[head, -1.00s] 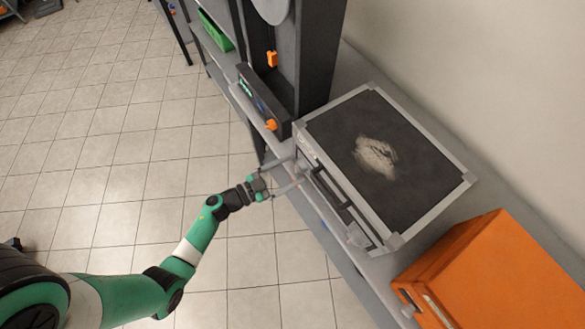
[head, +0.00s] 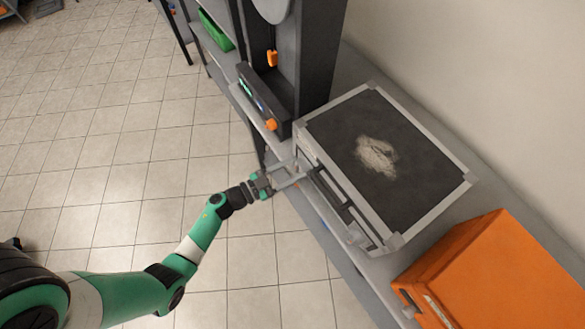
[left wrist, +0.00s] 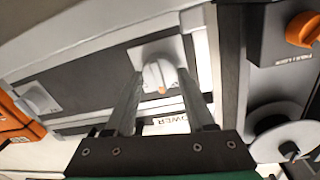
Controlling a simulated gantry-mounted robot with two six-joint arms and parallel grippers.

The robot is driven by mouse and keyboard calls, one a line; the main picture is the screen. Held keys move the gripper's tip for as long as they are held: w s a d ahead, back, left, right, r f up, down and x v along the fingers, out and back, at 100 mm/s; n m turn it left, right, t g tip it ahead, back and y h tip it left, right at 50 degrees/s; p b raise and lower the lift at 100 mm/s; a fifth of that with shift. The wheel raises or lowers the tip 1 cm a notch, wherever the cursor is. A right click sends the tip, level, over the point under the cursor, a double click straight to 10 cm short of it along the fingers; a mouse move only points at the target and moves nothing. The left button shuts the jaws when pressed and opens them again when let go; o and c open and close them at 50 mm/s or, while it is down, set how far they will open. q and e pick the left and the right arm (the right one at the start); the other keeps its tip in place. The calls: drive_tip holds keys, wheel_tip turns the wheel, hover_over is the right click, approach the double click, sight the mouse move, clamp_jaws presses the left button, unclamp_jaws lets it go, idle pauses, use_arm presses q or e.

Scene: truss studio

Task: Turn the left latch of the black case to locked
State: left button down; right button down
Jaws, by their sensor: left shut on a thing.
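The black case (head: 400,165) with grey metal edges lies on the shelf, its front facing my left arm. My left gripper (head: 297,171) is at the left end of that front. In the left wrist view its two fingers (left wrist: 161,78) are shut on the left latch (left wrist: 158,72), a pale knob on a light plate with a small orange mark towards the gripper. The fingers hide part of the latch plate. The other latch (left wrist: 38,97) shows at the left of the wrist view. My right gripper is not in view.
An orange box (head: 480,275) stands to the right of the case. A dark machine with an orange knob (head: 270,125) stands close on the left; its orange knob also shows in the wrist view (left wrist: 303,28). A wall is behind. The tiled floor in front is clear.

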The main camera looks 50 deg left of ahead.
use_arm(q)
drive_tip(key=m+p, duration=0.1)
drive_tip(key=m, duration=0.5)
drive_tip(key=m+p, duration=0.1)
drive_tip(key=m, duration=0.5)
drive_tip(key=shift+d+g+y, duration=0.2)
drive_tip(key=shift+g+y, duration=0.1)
drive_tip(key=shift+y, duration=0.1)
drive_tip(key=m, duration=0.5)
drive_tip(key=shift+f+y, duration=0.1)
drive_tip(key=shift+y, duration=0.2)
drive_tip(key=shift+c, duration=1.3)
unclamp_jaws()
